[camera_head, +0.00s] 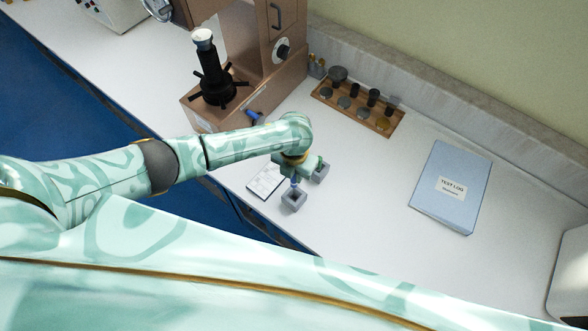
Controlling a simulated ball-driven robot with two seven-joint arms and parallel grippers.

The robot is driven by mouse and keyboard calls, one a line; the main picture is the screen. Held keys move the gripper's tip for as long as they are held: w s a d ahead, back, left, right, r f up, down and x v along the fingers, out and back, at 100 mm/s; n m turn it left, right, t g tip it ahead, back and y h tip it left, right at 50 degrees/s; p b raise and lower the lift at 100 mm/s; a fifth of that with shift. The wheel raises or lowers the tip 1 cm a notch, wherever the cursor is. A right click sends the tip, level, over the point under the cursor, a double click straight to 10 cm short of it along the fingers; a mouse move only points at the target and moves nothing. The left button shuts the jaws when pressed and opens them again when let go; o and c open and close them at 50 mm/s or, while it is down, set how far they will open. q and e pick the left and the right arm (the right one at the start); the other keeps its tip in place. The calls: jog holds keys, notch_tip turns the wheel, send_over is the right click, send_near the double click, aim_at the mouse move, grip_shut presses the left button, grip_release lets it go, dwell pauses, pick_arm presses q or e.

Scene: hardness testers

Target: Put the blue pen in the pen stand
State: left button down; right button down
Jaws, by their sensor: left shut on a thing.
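My left gripper (298,172) is over the white bench, pointing down, and is shut on the blue pen (295,183). Only a short piece of the pen shows below the fingers; the hand hides the rest. A small grey square holder with a dark hollow, seemingly the pen stand (293,201), is just below the pen. I cannot tell whether the pen's tip is inside it or above it. A second grey block (321,172) is right beside the hand, partly hidden. My right gripper is not in view.
A brown hardness tester (282,75) with a black spindle stands behind my left arm. A wooden tray (345,108) of round samples lies by the wall. A blue test log (450,187) lies right. A white sheet (265,181) is left of the hand. The bench between is clear.

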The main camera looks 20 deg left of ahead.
aim_at(294, 183)
pick_arm(q)
jog(key=shift+s+d+f+m, duration=0.1)
jog(key=shift+s+f+m, duration=0.15)
jog(key=shift+f+m, duration=0.2)
notch_tip(294, 183, down, 4)
jog(key=b, duration=0.4)
jog(key=shift+r, duration=0.1)
jog(key=shift+w, duration=0.1)
dwell(0.7)
jog(key=shift+f+b, duration=2.1)
jog(key=shift+f, duration=0.45)
jog(key=c, duration=1.2)
grip_release()
jog(key=shift+c, duration=0.2)
